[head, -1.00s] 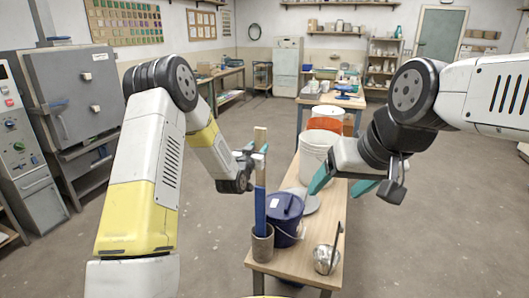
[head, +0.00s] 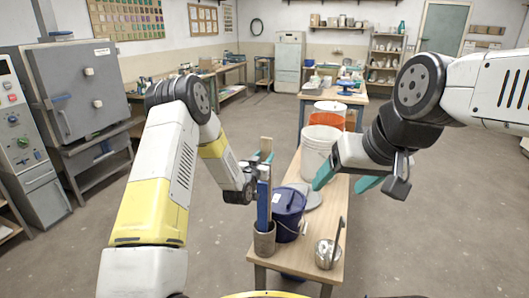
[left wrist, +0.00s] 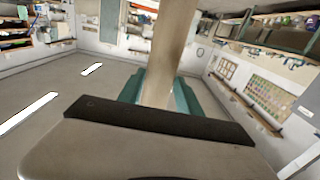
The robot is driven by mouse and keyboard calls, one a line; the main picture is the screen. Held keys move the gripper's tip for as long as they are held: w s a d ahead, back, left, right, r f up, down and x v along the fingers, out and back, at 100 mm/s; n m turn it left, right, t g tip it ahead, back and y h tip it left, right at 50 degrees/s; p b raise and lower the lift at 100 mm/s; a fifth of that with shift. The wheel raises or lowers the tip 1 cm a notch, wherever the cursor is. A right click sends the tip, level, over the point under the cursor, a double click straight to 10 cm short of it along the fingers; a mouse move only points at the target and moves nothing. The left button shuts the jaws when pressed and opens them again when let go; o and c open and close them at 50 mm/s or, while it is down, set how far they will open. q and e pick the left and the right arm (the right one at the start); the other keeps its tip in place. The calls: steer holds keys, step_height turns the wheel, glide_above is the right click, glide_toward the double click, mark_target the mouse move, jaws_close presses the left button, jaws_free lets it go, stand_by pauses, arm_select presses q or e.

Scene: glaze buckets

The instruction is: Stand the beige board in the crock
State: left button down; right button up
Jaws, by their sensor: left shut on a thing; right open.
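The beige board (head: 266,145) stands upright in my left gripper (head: 259,161), which is shut on it. In the left wrist view the board (left wrist: 171,50) rises between the teal fingers (left wrist: 160,92). The grey-brown crock (head: 264,242) stands at the near left corner of the bench, with a blue board (head: 263,205) upright in it. The beige board shows directly above and behind the blue one. Its lower end is hidden, so I cannot tell whether it is inside the crock. My right gripper (head: 346,180) is open and empty above the bench's right side.
A dark blue lidded bucket (head: 288,212) stands right beside the crock. A metal pot with a handle (head: 327,254) is at the near right. A grey disc (head: 311,196), a white bucket (head: 318,150) and an orange-filled bucket (head: 327,118) stand farther back on the bench (head: 300,262).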

arm_select(q)
steer(key=shift+f, duration=1.55)
step_height(320, 180, down, 6)
steer(key=c, duration=0.7)
jaws_free()
steer(key=shift+f, duration=0.15)
steer(key=shift+c, duration=0.5)
stand_by(0.5)
steer(key=shift+r, duration=4.95)
